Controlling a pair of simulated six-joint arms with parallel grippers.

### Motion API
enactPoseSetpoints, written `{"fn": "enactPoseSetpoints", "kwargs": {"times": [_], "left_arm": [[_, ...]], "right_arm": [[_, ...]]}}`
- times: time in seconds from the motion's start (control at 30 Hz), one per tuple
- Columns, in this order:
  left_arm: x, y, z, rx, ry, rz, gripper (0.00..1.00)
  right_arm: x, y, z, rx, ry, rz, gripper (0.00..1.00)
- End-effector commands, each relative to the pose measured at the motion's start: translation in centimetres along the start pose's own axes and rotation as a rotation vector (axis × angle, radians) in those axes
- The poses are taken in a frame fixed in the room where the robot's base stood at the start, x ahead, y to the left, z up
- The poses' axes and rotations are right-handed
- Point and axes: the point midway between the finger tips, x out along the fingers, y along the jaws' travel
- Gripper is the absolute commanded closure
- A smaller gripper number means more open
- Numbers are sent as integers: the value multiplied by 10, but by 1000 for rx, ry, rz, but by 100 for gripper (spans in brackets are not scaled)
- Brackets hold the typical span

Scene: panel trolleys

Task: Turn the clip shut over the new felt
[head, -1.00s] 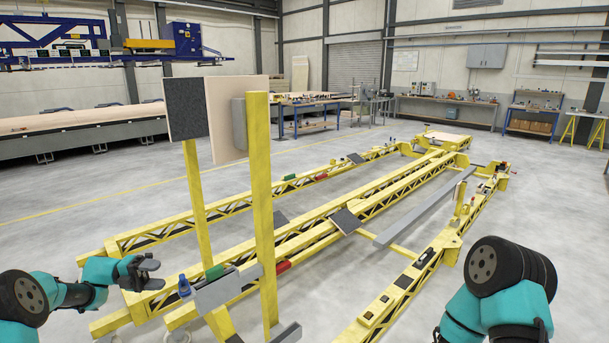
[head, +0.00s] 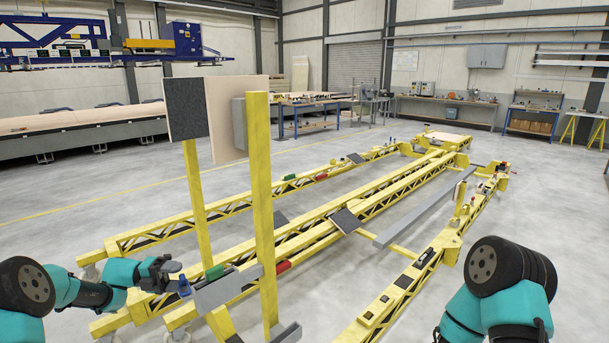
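A small blue upright piece (head: 184,287), perhaps the clip, stands at the left end of a light grey bracket (head: 226,292) on the near yellow trolley. I cannot tell whether it is turned shut. No felt strip can be made out for certain at the bracket; a green piece (head: 214,273) lies just behind it. My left gripper (head: 173,272) is open and empty, just left of and slightly above the blue piece, with a small gap or none visible. My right arm is at the lower right, and its gripper is out of view.
A yellow post (head: 262,215) rises right beside the bracket. A second post (head: 195,200) carries a dark-faced panel (head: 187,108). Long yellow trolley rails (head: 345,208) run to the back right. The floor at left is clear.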

Motion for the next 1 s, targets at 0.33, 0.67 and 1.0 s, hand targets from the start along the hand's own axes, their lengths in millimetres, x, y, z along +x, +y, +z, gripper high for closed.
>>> {"fn": "enactPoseSetpoints", "kwargs": {"times": [0.33,0.67,1.0], "left_arm": [[0,0,0,0,0,0,74],[4,0,2,0,1,0,85],[11,0,4,0,3,-1,85]], "right_arm": [[0,0,0,0,0,0,57],[0,0,0,0,0,0,57],[0,0,0,0,0,0,57]]}}
